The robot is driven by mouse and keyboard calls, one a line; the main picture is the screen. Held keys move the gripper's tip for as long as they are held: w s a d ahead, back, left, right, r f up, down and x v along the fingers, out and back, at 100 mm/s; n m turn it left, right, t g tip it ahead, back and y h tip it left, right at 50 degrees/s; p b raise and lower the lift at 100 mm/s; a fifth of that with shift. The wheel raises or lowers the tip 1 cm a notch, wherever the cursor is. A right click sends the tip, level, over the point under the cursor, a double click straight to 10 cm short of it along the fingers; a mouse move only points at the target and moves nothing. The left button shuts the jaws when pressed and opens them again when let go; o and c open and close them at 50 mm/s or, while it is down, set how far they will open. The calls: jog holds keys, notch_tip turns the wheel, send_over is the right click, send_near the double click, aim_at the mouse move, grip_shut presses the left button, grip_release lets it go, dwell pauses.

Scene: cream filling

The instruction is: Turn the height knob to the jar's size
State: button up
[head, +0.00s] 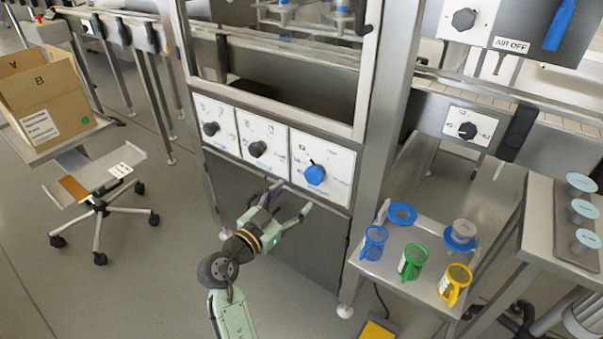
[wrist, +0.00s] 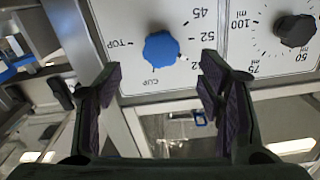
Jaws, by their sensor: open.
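The blue knob (head: 315,175) sits on the rightmost white dial plate of the machine's front panel. In the wrist view the blue knob (wrist: 161,48) is ringed by marks including TOP, CUP, 45 and 52. I cannot tell for sure which mark it points at, nor read its name label. My gripper (head: 292,197) is open and empty, just in front of and below this plate. In the wrist view the fingers of my gripper (wrist: 160,82) stand either side of the blue knob, apart from it. No jar stands between the fingers.
A black knob (wrist: 295,30) with ml marks adjoins it; another dark knob (head: 211,128) is further left. A conveyor dial (head: 467,130) is at right. A side table holds blue, green (head: 412,262) and yellow handled parts. Teal-topped pieces (head: 584,211) stand far right.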

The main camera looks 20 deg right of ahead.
aim_at(311, 179)
jog(key=p+x, duration=0.2)
jog(key=x, duration=0.6)
jog(key=shift+w+d+r, duration=0.15)
jog(key=shift+w+d, duration=0.05)
jog(key=shift+d, duration=0.1)
jog(key=shift+w+d+p, duration=0.35)
jog(key=shift+w+d, duration=0.05)
jog(key=shift+d, duration=0.05)
jog(key=shift+c, duration=0.3)
jog(key=c, duration=1.1)
